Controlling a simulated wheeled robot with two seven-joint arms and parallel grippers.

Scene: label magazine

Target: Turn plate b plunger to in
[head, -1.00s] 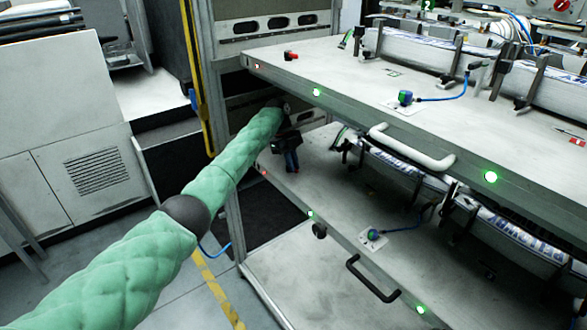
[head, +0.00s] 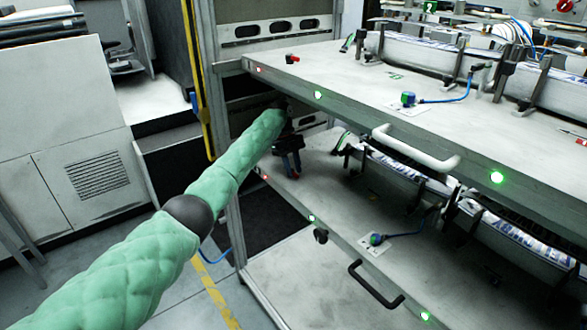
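Two plates stand one above the other in a rack, the upper plate (head: 345,85) and the lower plate (head: 345,205). I cannot read which one is plate b. A black round knob (head: 320,236), possibly a plunger, sits at the lower plate's front edge. A small red and black part (head: 292,58) stands near the upper plate's left corner. My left gripper (head: 290,172) is over the left end of the lower plate, up and left of the black knob and apart from it. Its two dark fingers look spread, with nothing seen between them. My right gripper is not in view.
The upper plate overhangs my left gripper closely. The upper plate has a white handle (head: 415,148), the lower a black handle (head: 375,285). Magazine stacks (head: 425,55) and blue-cabled sensors (head: 408,99) stand on the plates. A rack post (head: 207,90) stands left of the gripper.

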